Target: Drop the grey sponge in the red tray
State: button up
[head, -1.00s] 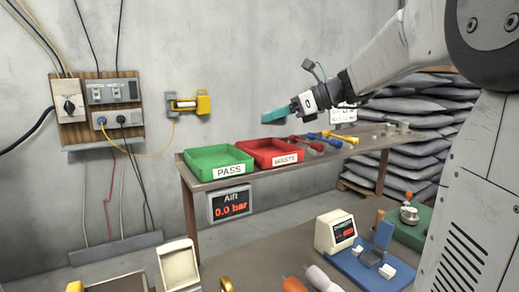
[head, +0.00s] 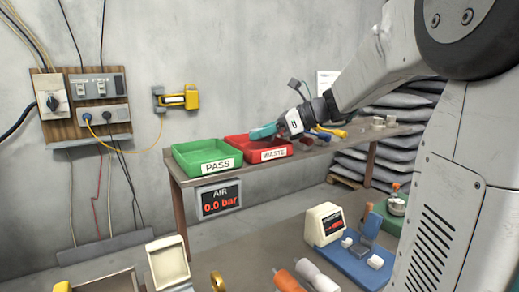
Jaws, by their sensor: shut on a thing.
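The red tray (head: 240,148), labelled WASTE, stands on the back bench beside the green tray. My gripper (head: 263,131) has teal fingers and reaches in from the right. In the head view its fingertips overlap the back right part of the red tray and look to be just above it. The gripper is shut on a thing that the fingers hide. I cannot make out the grey sponge, and I see nothing in the visible part of the red tray.
The green tray (head: 207,158), labelled PASS, adjoins the red tray's left. Tools with red, blue and yellow handles (head: 330,132) lie to the right, partly behind my gripper. A scale-like device (head: 324,224) and other items fill the nearer bench. Wall panels are at left.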

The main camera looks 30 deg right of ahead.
jog(key=o, duration=1)
jog(key=v, duration=0.7)
jog(key=shift+s+d+r, duration=0.1)
jog(key=shift+s+d, duration=0.2)
